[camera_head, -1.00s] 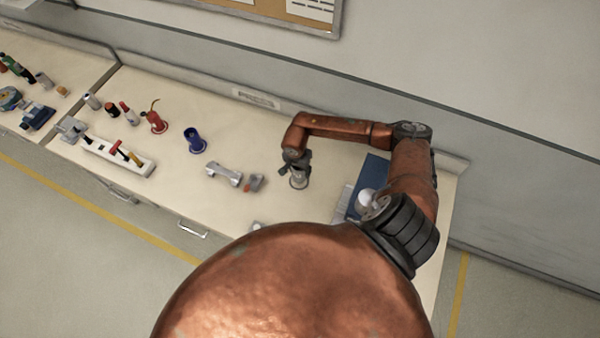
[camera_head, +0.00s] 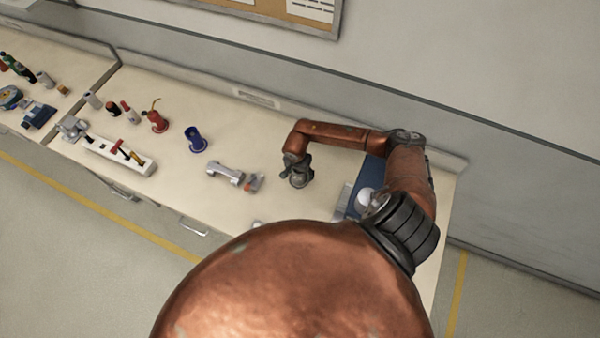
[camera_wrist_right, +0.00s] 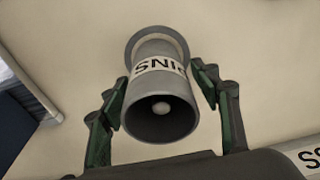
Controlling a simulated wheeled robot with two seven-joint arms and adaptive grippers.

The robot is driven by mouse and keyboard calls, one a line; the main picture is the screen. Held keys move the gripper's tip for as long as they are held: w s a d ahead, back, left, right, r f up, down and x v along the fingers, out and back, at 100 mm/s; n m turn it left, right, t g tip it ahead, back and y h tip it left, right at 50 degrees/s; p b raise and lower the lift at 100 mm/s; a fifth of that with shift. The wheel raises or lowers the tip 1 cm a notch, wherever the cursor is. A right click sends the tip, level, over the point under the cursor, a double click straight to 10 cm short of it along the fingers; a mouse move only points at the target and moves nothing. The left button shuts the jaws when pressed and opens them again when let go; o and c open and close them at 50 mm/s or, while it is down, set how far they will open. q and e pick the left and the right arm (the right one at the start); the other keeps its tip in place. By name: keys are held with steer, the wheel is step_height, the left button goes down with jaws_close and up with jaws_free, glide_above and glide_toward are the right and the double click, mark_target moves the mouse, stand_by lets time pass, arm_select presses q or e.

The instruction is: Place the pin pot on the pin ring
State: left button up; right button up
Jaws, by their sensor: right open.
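The pin pot (camera_wrist_right: 161,103) is a grey cup with a white label reading PINS, upside down in the right wrist view. Its mouth faces the camera, with a pale round thing inside. Its far end meets a wider grey ring (camera_wrist_right: 133,52) on the bench, the pin ring by its look; how exactly it seats is partly hidden. My right gripper (camera_wrist_right: 163,88) is open, its green-padded fingers on either side of the pot. In the head view the pot (camera_head: 301,181) is small under my right gripper (camera_head: 299,166). My left gripper is not in view.
A blue tray (camera_head: 375,172) lies right of the pot, under my arm. A grey tool (camera_head: 224,172), a blue cup (camera_head: 196,142), a red oil can (camera_head: 156,122) and a white rack (camera_head: 118,155) stand to the left. The wall runs behind the bench.

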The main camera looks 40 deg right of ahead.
steer(key=shift+r, duration=0.45)
step_height(320, 180, up, 11)
steer(key=a+b, duration=0.1)
steer(key=b, duration=0.1)
steer(key=shift+s+a+r, duration=0.15)
steer(key=shift+s+a, duration=0.1)
steer(key=shift+s, duration=0.15)
